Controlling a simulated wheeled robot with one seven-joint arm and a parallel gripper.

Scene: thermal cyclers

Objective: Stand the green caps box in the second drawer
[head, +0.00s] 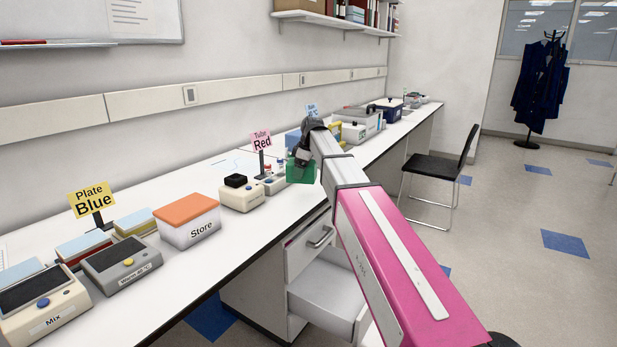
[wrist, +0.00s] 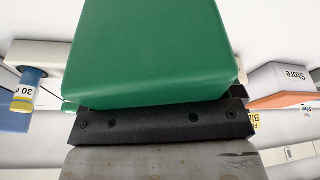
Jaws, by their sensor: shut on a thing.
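In the wrist view the box (wrist: 155,50) fills the upper middle, pressed against a black jaw pad (wrist: 160,124). My gripper is shut on it. Below the bench, a white drawer (head: 328,301) stands pulled out, with its inside partly showing; my pink arm covers its right side. Above it is a drawer front with a metal handle (head: 320,238).
The white bench (head: 215,262) carries a white box with an orange lid (head: 187,212), a Mix device (head: 42,303), a grey-topped device (head: 120,263) and signs. The bench front strip is clear. A black chair (head: 440,168) stands at the right on open floor.

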